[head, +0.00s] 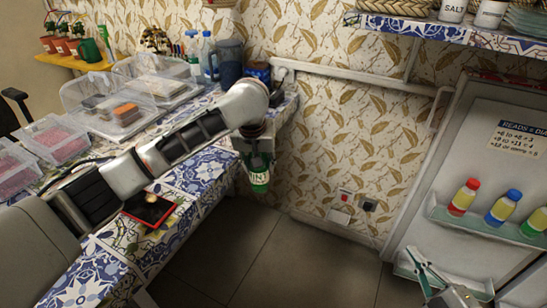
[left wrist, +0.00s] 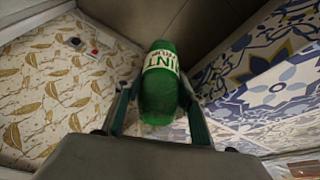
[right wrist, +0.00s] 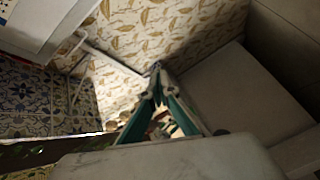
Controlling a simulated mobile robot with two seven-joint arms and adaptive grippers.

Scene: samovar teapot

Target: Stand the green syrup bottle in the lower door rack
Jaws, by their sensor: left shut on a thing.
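The green syrup bottle (head: 258,181), with a white label, hangs upright beyond the table's right end in the head view. My left gripper (head: 258,150) is shut on it; the left wrist view shows the bottle (left wrist: 160,95) between both fingers. The lower door rack (head: 480,285) is a pale ledge low on the open white door (head: 470,160), well right of the bottle. My right gripper (head: 423,268) is in front of this rack and hides part of it. Its fingertips (right wrist: 157,72) meet in the right wrist view, with nothing visibly held.
The blue-tiled table (head: 190,175) carries clear containers, jugs and a dark tablet (head: 149,209). A shelf (head: 420,27) juts out above the door. Bare floor (head: 290,265) lies between table and door.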

